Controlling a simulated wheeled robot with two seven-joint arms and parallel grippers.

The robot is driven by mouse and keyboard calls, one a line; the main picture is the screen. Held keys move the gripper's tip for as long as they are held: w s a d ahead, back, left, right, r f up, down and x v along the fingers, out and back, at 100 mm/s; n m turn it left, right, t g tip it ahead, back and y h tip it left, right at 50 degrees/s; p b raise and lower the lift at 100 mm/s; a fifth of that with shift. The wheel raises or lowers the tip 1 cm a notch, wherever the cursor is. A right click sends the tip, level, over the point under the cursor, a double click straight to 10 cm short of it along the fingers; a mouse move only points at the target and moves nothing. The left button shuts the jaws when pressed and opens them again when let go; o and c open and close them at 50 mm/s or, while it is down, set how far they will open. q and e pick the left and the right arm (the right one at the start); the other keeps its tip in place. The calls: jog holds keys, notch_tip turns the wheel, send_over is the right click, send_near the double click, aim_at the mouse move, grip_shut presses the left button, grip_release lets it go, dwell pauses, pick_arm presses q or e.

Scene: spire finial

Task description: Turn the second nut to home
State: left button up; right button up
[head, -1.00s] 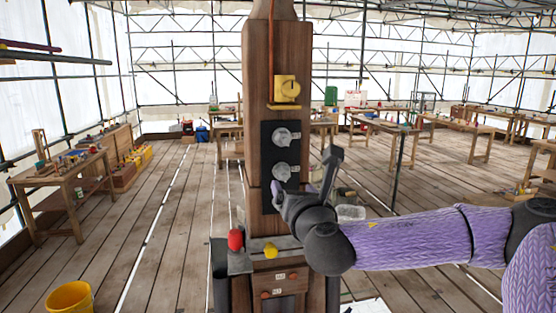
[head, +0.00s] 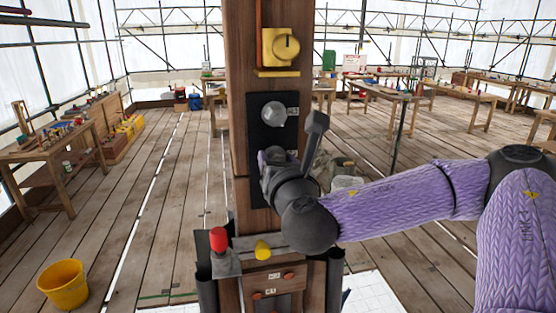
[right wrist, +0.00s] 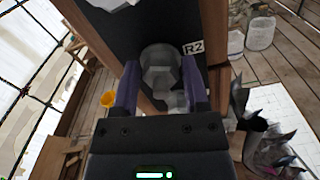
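A dark vertical plate (head: 263,137) on the wooden post carries two grey nuts, one above the other. The upper nut (head: 273,113) is in plain sight. In the head view the lower nut is mostly hidden behind my right gripper (head: 270,163). In the right wrist view the grey faceted nut (right wrist: 160,72) beside the "R2" label (right wrist: 193,47) lies between the two purple fingers of my right gripper (right wrist: 160,80). The fingers stand apart, one on each side of it; firm contact cannot be made out. My left gripper is not in view.
A red knob (head: 218,240) and a yellow knob (head: 262,250) stand on the ledge below. A yellow bucket (head: 63,284) is on the floor at left. Workbenches are farther back.

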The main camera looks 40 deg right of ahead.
grip_shut()
